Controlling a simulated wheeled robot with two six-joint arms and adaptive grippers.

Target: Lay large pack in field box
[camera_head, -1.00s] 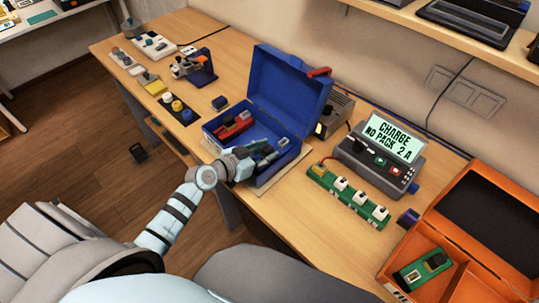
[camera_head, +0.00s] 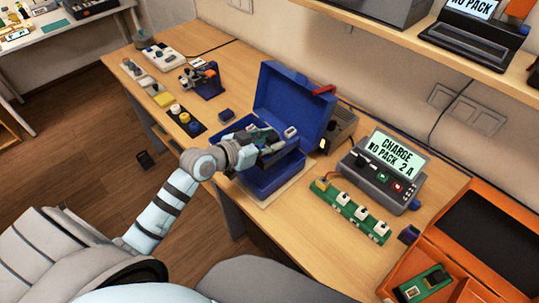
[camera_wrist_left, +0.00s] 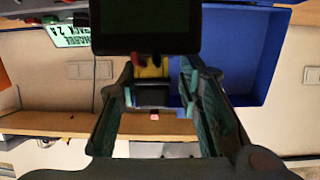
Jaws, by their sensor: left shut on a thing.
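My left gripper (camera_head: 274,142) is over the open blue box (camera_head: 268,184), raised near its upright lid. It is shut on a dark block, which I take to be the large pack (camera_wrist_left: 145,28); it fills the top middle of the left wrist view, by the fingertips. Yellow, red and black parts show just below it there. In the head view my fingers and hand hide most of the held thing. The gripper and arm hide part of the blue box's inside. The frames do not label which box is the field box. My right gripper is not in view.
An orange open case (camera_head: 447,262) at the right holds a green module (camera_head: 423,284). The charger (camera_head: 385,168) reads "CHARGE NO PACK 2 A". A green strip (camera_head: 350,210) with white parts lies before it. A grey unit (camera_head: 341,130) stands behind the blue lid.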

